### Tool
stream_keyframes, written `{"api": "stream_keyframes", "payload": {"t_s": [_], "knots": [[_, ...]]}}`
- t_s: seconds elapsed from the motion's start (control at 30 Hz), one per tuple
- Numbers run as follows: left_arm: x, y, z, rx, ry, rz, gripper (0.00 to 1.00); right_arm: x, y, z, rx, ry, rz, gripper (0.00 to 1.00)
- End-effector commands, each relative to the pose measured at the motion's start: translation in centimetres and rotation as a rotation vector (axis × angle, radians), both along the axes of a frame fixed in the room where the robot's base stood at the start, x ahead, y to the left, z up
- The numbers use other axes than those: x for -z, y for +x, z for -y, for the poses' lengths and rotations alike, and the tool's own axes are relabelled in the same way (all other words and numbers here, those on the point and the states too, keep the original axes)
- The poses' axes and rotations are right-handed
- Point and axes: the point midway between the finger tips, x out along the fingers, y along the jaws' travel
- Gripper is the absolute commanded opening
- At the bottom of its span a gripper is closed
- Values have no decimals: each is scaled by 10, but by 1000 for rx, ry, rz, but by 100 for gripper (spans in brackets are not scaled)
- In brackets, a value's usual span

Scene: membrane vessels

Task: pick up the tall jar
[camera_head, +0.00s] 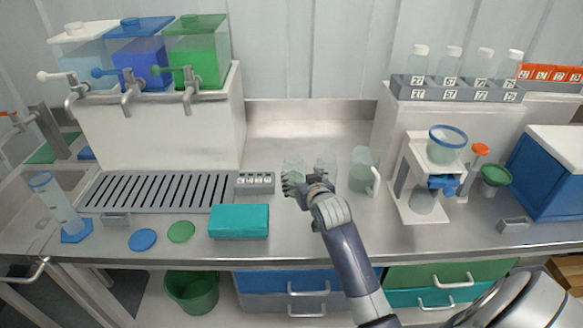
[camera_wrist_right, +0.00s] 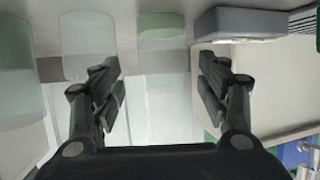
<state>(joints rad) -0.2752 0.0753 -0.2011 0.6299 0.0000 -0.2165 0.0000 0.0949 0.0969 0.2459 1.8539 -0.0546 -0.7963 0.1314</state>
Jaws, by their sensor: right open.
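Two clear vessels stand side by side on the steel bench in the head view. The right one (camera_head: 325,164) looks like the tall jar; in the wrist view this taller jar (camera_wrist_right: 87,45) reaches further than the shorter greenish vessel (camera_wrist_right: 160,28). The shorter one (camera_head: 292,164) stands to its left in the head view. My right gripper (camera_head: 297,184) is open and empty, just in front of both vessels and partly hiding their lower parts. In the wrist view the open jaws (camera_wrist_right: 160,90) face the short vessel, with one finger near the tall jar's edge. My left gripper is out of view.
A clear handled jug (camera_head: 364,168) stands close on the right, and a grey labelled block (camera_head: 255,183) on the left. A teal box (camera_head: 238,222) lies front left. A white stand (camera_head: 420,208) with a blue-rimmed funnel is further right. Bench behind the vessels is clear.

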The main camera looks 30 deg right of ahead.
Motion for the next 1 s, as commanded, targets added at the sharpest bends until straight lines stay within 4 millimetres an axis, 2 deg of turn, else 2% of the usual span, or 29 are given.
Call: {"api": "stream_keyframes", "payload": {"t_s": [0.2, 0.33, 0.47, 0.7, 1.0], "knots": [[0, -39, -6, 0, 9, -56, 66, 11, 27, 8, -1, 0, 0, 68], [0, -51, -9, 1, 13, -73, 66, 15, 36, 11, -1, -1, 0, 68], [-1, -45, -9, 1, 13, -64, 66, 16, 40, 13, -1, -1, 0, 68], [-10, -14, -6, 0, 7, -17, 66, 23, 62, 17, -1, 0, -1, 68], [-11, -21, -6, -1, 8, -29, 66, 35, 83, 24, -1, -1, 0, 68]]}}
